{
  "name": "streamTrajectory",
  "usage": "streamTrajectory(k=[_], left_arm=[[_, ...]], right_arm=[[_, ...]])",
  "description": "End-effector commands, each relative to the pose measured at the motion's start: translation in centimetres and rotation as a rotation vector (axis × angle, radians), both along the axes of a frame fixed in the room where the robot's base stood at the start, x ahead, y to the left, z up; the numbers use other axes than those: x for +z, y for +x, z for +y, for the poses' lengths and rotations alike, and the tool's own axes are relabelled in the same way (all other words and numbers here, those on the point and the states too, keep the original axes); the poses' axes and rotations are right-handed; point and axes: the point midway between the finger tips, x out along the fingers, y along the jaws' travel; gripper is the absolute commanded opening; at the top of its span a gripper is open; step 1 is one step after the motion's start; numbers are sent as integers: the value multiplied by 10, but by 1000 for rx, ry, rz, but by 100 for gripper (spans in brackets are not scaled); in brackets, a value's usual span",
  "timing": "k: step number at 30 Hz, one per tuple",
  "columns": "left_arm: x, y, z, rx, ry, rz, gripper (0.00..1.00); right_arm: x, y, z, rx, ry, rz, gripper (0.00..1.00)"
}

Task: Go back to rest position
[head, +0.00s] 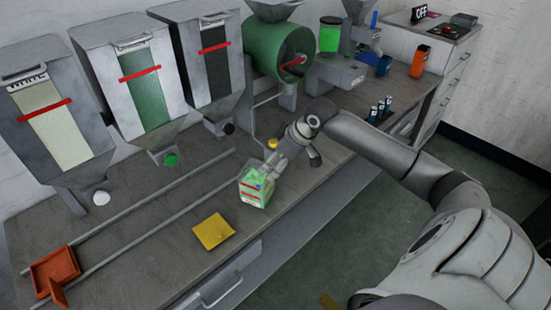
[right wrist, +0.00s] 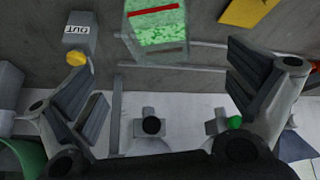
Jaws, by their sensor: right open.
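My right gripper (right wrist: 165,95) is open and empty in the right wrist view, its two fingers wide apart. In the head view the right arm reaches in from the right, and its gripper (head: 285,160) hangs above the bench just behind a clear container of green granules with a red band (head: 257,187). The container stands upright on the bench. In the right wrist view it shows beyond the fingers at the top (right wrist: 155,28), apart from both of them. My left gripper is in neither view.
Hoppers (head: 130,75) line the wall behind two rails (head: 150,205). An orange tray (head: 55,270) sits at the left end and a yellow square (head: 213,231) lies near the front edge. A green drum machine (head: 275,48) and an orange container (head: 419,61) stand farther right.

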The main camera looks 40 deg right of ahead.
Motion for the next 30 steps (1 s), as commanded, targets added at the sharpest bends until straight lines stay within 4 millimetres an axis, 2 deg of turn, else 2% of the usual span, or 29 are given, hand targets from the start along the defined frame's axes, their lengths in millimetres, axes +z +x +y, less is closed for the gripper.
streamTrajectory(k=[10,14,17,18,22,27,30], left_arm=[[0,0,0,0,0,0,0],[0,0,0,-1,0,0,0],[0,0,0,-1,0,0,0],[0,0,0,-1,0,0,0],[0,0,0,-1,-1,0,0],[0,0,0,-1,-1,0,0],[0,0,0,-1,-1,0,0]], right_arm=[[-1,0,1,1,0,1,100],[-21,-12,19,22,-2,26,100],[-55,-36,53,55,-9,64,100],[-69,-49,69,66,-10,80,100],[-107,-97,121,81,-17,121,100],[-128,-161,171,29,-15,157,100],[-129,-190,186,-29,-15,171,100]])
